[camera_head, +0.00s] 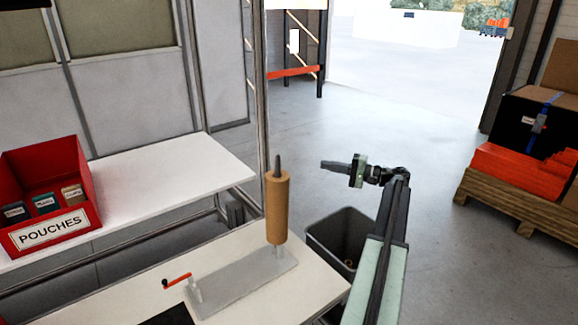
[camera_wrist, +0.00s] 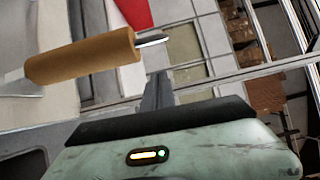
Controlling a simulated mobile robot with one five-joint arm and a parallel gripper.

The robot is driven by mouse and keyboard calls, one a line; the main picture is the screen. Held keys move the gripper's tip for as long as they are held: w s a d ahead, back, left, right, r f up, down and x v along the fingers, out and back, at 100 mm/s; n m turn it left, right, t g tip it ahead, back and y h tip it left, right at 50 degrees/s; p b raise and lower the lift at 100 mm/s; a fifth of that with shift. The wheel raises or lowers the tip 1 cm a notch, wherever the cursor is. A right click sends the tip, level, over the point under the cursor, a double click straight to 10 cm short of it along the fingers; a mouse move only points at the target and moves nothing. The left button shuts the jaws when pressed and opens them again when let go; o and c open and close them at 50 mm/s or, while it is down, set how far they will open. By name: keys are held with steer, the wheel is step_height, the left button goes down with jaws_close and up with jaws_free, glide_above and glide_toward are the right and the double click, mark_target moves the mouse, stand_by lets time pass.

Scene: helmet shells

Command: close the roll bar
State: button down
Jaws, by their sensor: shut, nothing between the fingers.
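A grey base plate (camera_head: 245,284) lies on the white bench. A brown roll (camera_head: 277,208) stands upright on a dark-tipped spindle (camera_head: 277,165) at its right part. A short bar with a red handle (camera_head: 178,280) joins a small post (camera_head: 195,291) at the plate's left end and points left, away from the roll. My gripper (camera_head: 324,165) is shut and empty, to the right of the spindle tip and apart from it, pointing left. In the wrist view, my shut fingers (camera_wrist: 157,90) show beside the brown roll (camera_wrist: 85,59); the red-handled bar is not clearly visible there.
A red bin of pouches (camera_head: 48,195) stands on the white shelf at left. A dark waste bin (camera_head: 340,240) is on the floor below my arm. A pallet with orange and black boxes (camera_head: 520,165) is at right. The floor beyond the bench is open.

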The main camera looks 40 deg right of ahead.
steer(key=s+a+x, duration=0.1)
steer(key=a+x, duration=0.1)
steer(key=x, duration=1.1)
steer(key=shift+a, duration=0.3)
steer(key=shift+a, duration=0.1)
